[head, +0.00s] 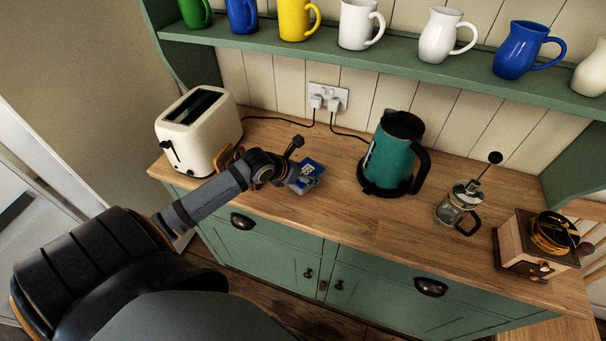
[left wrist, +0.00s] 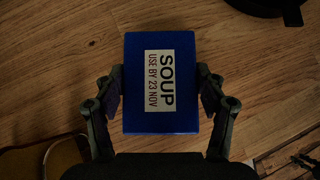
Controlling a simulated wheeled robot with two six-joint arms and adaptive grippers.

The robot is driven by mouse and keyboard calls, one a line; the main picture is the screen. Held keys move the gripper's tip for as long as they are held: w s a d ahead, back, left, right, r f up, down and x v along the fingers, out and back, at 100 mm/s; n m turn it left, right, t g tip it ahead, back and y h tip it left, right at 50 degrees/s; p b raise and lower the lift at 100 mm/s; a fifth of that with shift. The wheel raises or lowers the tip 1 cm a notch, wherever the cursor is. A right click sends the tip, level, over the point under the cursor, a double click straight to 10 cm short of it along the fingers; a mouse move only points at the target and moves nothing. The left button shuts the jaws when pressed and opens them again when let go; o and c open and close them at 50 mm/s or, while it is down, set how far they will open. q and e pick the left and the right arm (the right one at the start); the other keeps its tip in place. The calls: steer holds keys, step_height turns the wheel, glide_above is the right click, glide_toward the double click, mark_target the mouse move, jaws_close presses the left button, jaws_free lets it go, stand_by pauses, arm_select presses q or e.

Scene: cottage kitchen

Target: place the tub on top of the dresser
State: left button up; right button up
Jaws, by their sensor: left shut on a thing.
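The tub is a blue box with a white label reading "SOUP, USE BY 23 NOV" in the left wrist view (left wrist: 138,55). In the head view the tub (head: 307,174) shows small and partly hidden, over the wooden top of the green dresser (head: 330,216). My left gripper (head: 299,168) is shut on the tub, one finger on each side, as the left wrist view also shows (left wrist: 160,82). I cannot tell whether the tub touches the wood. My right gripper is not in view.
A cream toaster (head: 215,138) stands left of the tub and a teal kettle (head: 393,155) to its right. A French press (head: 460,207) and a coffee grinder (head: 535,245) stand further right. A mug shelf (head: 420,72) runs above.

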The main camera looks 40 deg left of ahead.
arm_select(q)
steer(key=shift+s+a+r, duration=0.1)
steer(key=shift+s+a, duration=0.05)
steer(key=shift+s, duration=0.05)
steer(key=shift+s+a, duration=0.1)
steer(key=shift+s, duration=0.05)
steer(key=o, duration=1.4)
steer(key=shift+r, duration=0.15)
steer(key=shift+s+r, duration=0.15)
steer(key=shift+s, duration=0.05)
steer(key=p+v, duration=0.1)
steer(key=v, duration=0.3)
steer(key=shift+p, duration=0.35)
steer(key=p+v, duration=0.7)
steer(key=p, duration=0.2)
steer(key=shift+s+p, duration=0.1)
steer(key=shift+p, duration=0.2)
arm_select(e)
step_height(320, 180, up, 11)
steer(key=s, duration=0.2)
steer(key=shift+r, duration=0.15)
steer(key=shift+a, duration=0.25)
